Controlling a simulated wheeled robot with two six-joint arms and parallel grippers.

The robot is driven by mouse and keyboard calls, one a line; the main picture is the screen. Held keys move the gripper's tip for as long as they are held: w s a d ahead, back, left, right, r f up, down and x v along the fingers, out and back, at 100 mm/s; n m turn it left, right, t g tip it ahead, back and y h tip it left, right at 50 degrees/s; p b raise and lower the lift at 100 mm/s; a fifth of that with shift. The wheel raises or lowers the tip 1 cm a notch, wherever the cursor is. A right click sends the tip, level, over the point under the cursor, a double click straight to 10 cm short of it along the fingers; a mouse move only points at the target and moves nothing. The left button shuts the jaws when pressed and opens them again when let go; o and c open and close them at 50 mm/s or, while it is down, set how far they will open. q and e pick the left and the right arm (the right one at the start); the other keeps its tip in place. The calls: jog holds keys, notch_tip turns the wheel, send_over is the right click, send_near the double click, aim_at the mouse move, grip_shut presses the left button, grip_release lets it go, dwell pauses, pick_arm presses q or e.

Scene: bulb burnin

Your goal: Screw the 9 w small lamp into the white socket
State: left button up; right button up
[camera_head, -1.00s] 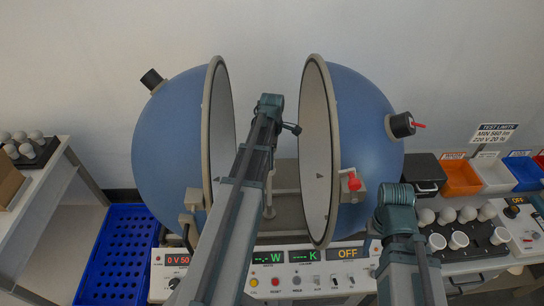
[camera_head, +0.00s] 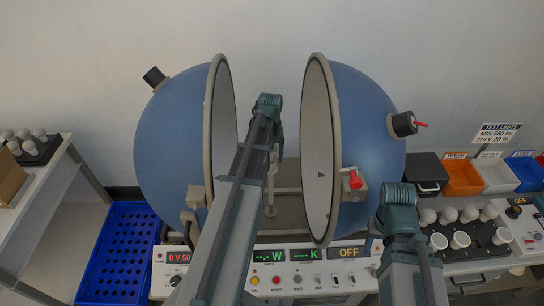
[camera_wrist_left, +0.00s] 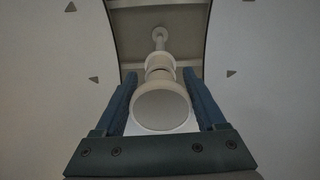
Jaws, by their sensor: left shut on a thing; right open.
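In the left wrist view my left gripper (camera_wrist_left: 161,103) is shut on a pale lamp (camera_wrist_left: 160,110), whose round end faces the camera. The lamp's narrower base points away, in line with a pale socket (camera_wrist_left: 160,60) on a post. I cannot tell whether base and socket touch. In the head view my left arm reaches between the open sphere halves, with the wrist (camera_head: 278,140) above the post (camera_head: 270,190); the lamp is hidden there. My right arm stands at the right, but its gripper is not visible.
The blue sphere halves (camera_head: 172,140) (camera_head: 368,130) stand close on both sides of my left arm. A control panel (camera_head: 310,283) lies in front. Several lamps and a dark rack (camera_head: 478,247) are at the right; a blue crate (camera_head: 118,250) is at the left.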

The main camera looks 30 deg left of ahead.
pick_arm(q)
jog(key=m, duration=0.7)
jog(key=shift+s+a, duration=0.2)
jog(key=shift+a, duration=0.15)
jog(key=o, duration=1.2)
jog(key=shift+o, duration=0.2)
jog(key=n, duration=0.5)
jog(key=shift+w+d+n, duration=0.2)
jog(key=shift+d+n, duration=0.05)
jog(key=shift+n, duration=0.05)
jog(key=n, duration=0.5)
jog(key=shift+w+d, duration=0.2)
jog(key=n, duration=0.6)
jog(key=shift+w+d+n, duration=0.2)
jog(key=shift+w+n, duration=0.05)
jog(key=shift+n, duration=0.15)
jog(key=n, duration=0.5)
jog(key=shift+w+d+n, duration=0.15)
jog(key=shift+w+n, duration=0.05)
jog(key=shift+n, duration=0.1)
